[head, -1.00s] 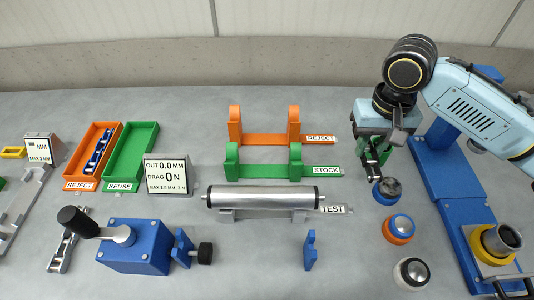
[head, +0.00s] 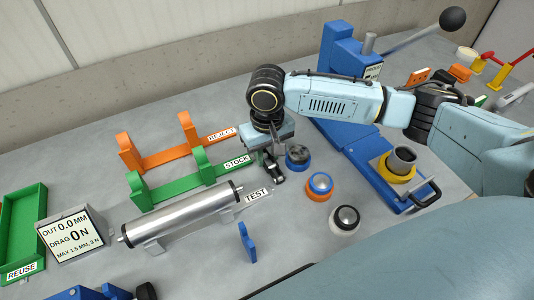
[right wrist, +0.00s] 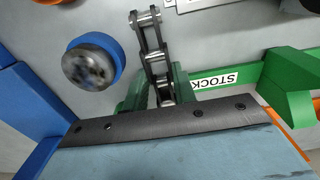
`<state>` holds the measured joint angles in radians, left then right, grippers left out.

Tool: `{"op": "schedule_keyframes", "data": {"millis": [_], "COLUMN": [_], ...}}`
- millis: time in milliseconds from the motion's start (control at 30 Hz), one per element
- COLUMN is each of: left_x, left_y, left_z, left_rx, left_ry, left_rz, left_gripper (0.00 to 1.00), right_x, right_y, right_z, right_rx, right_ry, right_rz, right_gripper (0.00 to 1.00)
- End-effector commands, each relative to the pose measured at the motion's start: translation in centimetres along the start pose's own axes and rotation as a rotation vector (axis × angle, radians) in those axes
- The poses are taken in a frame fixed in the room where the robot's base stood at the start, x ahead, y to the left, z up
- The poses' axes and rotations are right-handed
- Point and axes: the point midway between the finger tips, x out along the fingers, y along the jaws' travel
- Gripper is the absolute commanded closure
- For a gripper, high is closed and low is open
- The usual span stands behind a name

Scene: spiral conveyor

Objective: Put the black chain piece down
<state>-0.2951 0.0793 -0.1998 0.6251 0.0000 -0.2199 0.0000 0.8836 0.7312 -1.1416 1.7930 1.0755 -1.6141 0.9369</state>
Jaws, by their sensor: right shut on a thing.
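My right gripper (head: 268,163) is shut on the black chain piece (right wrist: 152,45). In the right wrist view the chain's dark links and pale pins stick out from between the green fingers. In the head view the gripper is low over the table, between the green STOCK rack (head: 185,178) and the blue round holder (head: 298,158). The chain is small and dark there, partly hidden by the gripper. I cannot tell whether it touches the table. My left gripper is out of view.
An orange round holder (head: 320,187) and a white-and-black one (head: 344,220) stand nearby at the right. The TEST roller (head: 180,213) lies at the left, with the orange REJECT rack (head: 160,155) behind. A blue press (head: 350,80) stands behind my arm. Table around the blue bracket (head: 247,242) is clear.

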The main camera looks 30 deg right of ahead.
Motion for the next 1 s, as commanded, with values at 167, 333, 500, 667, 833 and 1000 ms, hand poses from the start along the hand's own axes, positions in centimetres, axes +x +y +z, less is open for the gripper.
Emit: {"op": "schedule_keyframes", "data": {"millis": [167, 333, 500, 667, 833, 1000], "left_x": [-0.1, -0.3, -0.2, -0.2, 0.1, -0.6], "left_y": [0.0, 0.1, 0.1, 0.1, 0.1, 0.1], "left_z": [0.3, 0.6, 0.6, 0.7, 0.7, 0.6], "left_rx": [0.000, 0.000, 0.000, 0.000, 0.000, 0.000], "left_ry": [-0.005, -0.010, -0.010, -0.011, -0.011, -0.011], "left_rz": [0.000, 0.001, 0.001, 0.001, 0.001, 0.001], "left_gripper": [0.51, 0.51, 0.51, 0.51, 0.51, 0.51], "right_x": [-0.1, 0.2, 0.2, 0.2, -0.1, -2.6], "right_y": [0.0, 0.0, 0.0, 0.0, 0.0, -0.1], "right_z": [0.0, 0.0, 0.0, 0.0, -0.1, -0.1], "right_rx": [0.000, 0.000, 0.000, 0.000, 0.000, 0.000], "right_ry": [0.001, -0.001, 0.000, 0.000, 0.002, 0.003], "right_rz": [-0.001, 0.000, 0.000, 0.000, -0.001, -0.002], "right_gripper": [1.00, 0.72, 0.51, 0.51, 0.51, 0.51]}}
